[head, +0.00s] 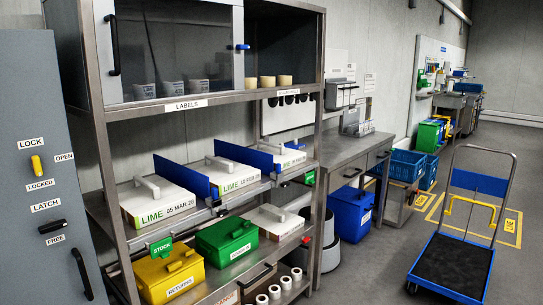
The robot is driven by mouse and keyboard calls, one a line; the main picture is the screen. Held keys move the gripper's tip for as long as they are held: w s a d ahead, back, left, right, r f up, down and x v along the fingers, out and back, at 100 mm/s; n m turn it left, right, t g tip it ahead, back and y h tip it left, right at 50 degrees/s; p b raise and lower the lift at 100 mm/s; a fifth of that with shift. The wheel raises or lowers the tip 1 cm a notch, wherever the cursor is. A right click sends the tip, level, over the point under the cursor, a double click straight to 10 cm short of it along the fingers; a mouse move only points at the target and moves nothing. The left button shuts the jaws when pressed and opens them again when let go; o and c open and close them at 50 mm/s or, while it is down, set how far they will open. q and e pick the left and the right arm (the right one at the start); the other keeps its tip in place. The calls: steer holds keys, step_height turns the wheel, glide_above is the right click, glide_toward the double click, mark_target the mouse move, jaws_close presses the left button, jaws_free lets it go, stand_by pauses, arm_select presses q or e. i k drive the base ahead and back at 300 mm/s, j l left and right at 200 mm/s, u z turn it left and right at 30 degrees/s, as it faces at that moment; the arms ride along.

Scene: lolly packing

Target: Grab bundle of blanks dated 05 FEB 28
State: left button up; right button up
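On the middle shelf, a white bundle of blanks (160,203) with a handle on top reads LIME 05 MAR 28. To its right, a second white bundle (233,177) reads LIME and what looks like a FEB 28 date; its day digits are too small to read surely. A third bundle (289,155) sits farther back, its date unreadable. Blue dividers (182,176) stand between them. Another handled white bundle (272,221) lies on the shelf below, its label unreadable. Neither of my grippers is in view.
A grey cabinet (45,160) stands close at left. A blue trolley (453,266) stands at right. The floor (365,270) between rack and trolley is clear.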

mark_target(287, 158)
steer(key=i+l, duration=0.55)
steer(key=i+l+u, duration=0.1)
steer(key=i+l, duration=1)
steer(key=l, duration=0.15)
steer(key=i+l+u, duration=0.1)
steer(key=i+l, duration=1)
steer(key=l, duration=0.2)
steer(key=j+u, duration=0.05)
